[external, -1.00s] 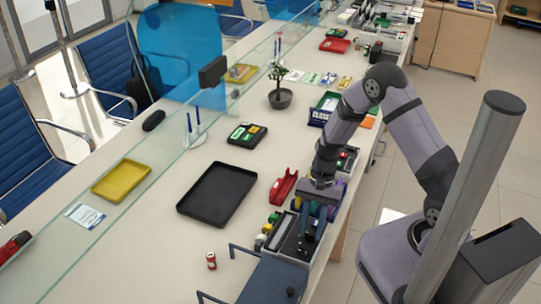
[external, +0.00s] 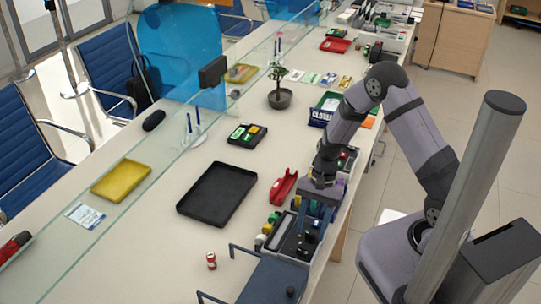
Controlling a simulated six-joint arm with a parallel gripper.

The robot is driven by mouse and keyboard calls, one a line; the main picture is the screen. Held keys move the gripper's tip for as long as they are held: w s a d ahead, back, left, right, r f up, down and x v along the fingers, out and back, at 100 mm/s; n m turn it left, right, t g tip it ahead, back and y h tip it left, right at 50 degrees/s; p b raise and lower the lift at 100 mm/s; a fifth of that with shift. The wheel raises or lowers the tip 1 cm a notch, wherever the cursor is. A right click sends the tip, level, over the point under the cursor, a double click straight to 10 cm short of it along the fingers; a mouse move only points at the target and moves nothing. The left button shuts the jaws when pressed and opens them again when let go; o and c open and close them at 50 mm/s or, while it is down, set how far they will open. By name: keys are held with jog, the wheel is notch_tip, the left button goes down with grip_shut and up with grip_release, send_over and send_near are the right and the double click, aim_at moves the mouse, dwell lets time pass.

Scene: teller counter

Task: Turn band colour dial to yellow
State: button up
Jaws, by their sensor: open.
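A grey and black machine (external: 285,239) stands at the counter's right edge, with black knobs on its top. One dark round knob (external: 312,236) sits just below my gripper and may be the band colour dial. Its markings and pointer are too small to read. Small green, yellow and white pieces (external: 266,231) line the machine's left side. My gripper (external: 316,220) points down over the machine's right part, open, with its fingers apart. I cannot tell whether they touch the knob.
A red stapler-like item (external: 284,187) and a black tray (external: 217,193) lie left of my gripper.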

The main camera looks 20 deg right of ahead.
jog(key=b+v, duration=0.1)
jog(key=v, duration=0.6)
jog(key=shift+r+b, duration=0.2)
jog(key=shift+b, duration=0.1)
dwell(0.3)
jog(key=s+d+f+n+h, duration=0.1)
jog(key=s+d+n+h, duration=0.2)
jog(key=s+d+n, duration=0.6)
jog(key=d+r+t, duration=0.3)
jog(key=d+r, duration=0.2)
jog(key=r, duration=0.2)
jog(key=shift+d, duration=0.3)
jog(key=shift+s, duration=0.1)
dwell(2.4)
